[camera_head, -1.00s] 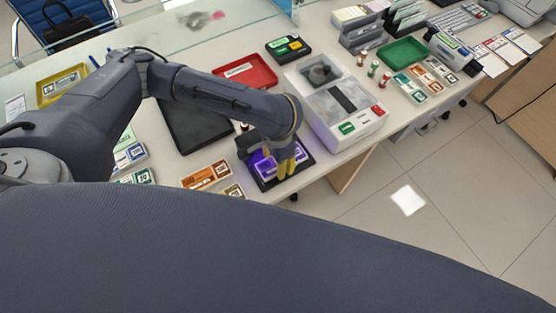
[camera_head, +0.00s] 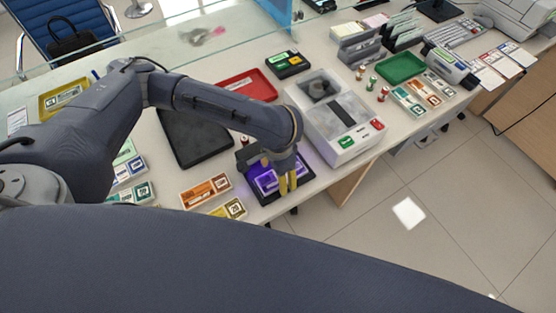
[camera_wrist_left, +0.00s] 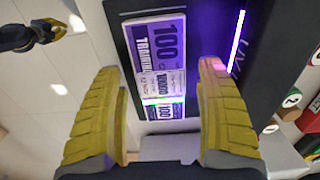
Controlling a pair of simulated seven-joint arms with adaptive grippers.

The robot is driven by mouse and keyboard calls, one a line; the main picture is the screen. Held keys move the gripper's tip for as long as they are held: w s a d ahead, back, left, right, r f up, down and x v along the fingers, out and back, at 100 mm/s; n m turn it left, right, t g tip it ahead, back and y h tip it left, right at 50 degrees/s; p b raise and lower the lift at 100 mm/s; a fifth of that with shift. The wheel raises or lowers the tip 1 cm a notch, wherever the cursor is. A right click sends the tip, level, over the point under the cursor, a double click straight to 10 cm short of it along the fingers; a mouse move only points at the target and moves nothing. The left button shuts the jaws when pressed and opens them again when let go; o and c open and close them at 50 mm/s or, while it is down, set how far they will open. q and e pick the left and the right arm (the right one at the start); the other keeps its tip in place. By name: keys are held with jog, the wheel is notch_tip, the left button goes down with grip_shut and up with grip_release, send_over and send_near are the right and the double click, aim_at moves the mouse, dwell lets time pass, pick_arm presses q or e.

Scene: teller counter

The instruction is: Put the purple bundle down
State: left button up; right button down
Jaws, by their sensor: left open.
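The purple bundle (camera_wrist_left: 157,55) lies flat on a black pad with a lit violet lamp strip, the UV checker (camera_wrist_left: 205,35), in the left wrist view. In the head view the purple bundle (camera_head: 267,182) is partly hidden by my left gripper (camera_head: 288,183), which reaches down over the UV checker (camera_head: 262,198) near the counter's front edge. In the left wrist view the yellow fingers of my left gripper (camera_wrist_left: 162,115) are spread apart, with the bundle beyond and between them. My right gripper (camera_wrist_left: 48,32) shows small at the upper left of that view, its opening unclear.
Orange (camera_head: 206,191) and yellow (camera_head: 228,209) bundles lie left of the checker. A white counting machine (camera_head: 345,143) stands to its right. A dark tray (camera_head: 190,150) and a red tray (camera_head: 248,85) lie behind. Open floor lies beyond the front edge.

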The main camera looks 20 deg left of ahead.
pick_arm(q)
notch_tip(320, 180, up, 11)
dwell(0.6)
jog(key=shift+f, duration=0.1)
dwell(0.3)
